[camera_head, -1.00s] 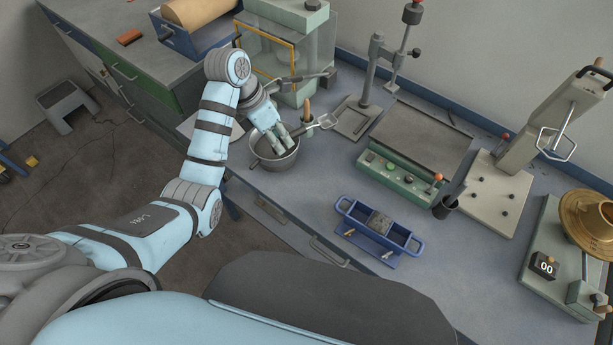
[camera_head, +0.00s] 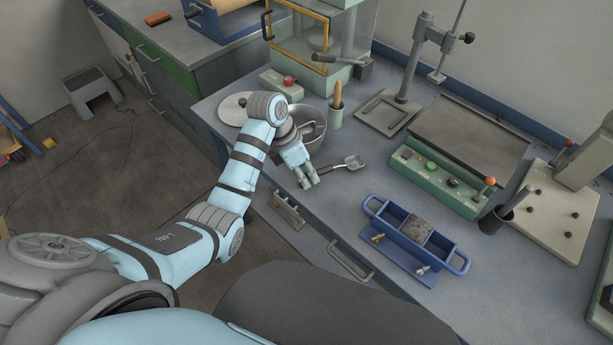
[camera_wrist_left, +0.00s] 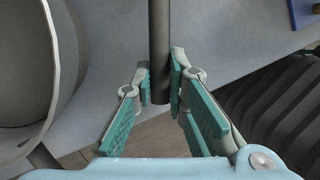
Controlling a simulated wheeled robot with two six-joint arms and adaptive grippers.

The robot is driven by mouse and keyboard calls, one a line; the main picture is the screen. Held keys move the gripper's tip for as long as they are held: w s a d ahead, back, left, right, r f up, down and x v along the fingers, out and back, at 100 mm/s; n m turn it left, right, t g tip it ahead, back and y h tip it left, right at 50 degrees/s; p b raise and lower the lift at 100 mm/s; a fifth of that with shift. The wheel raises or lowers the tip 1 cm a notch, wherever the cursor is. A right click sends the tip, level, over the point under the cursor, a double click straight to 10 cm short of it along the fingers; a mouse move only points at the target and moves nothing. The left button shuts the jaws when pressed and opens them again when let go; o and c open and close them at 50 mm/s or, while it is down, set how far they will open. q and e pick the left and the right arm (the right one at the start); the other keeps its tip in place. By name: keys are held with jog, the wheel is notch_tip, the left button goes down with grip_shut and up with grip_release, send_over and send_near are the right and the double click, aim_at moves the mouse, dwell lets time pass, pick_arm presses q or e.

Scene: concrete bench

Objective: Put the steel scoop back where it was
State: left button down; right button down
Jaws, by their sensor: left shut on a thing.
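The steel scoop (camera_head: 350,163) has a small bowl and a dark handle. Its bowl points right, over bare bench. My left gripper (camera_head: 308,182) is shut on the handle end, near the bench's front edge. In the left wrist view the dark handle (camera_wrist_left: 159,45) runs between the green pads of my left gripper (camera_wrist_left: 160,80). I cannot tell whether the scoop touches the bench or hangs just above it. The steel pot (camera_head: 311,122) stands behind the gripper, partly hidden by my wrist. My right gripper is out of view.
The blue mould (camera_head: 410,240) and green control box (camera_head: 440,175) are to the right. Bare bench lies around the scoop.

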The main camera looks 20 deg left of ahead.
pick_arm(q)
jog(key=shift+f, duration=0.1)
jog(key=c, duration=1.6)
grip_release()
jog(key=shift+r, duration=0.35)
jog(key=p+v, duration=0.7)
jog(key=v, duration=0.4)
jog(key=shift+r, duration=0.35)
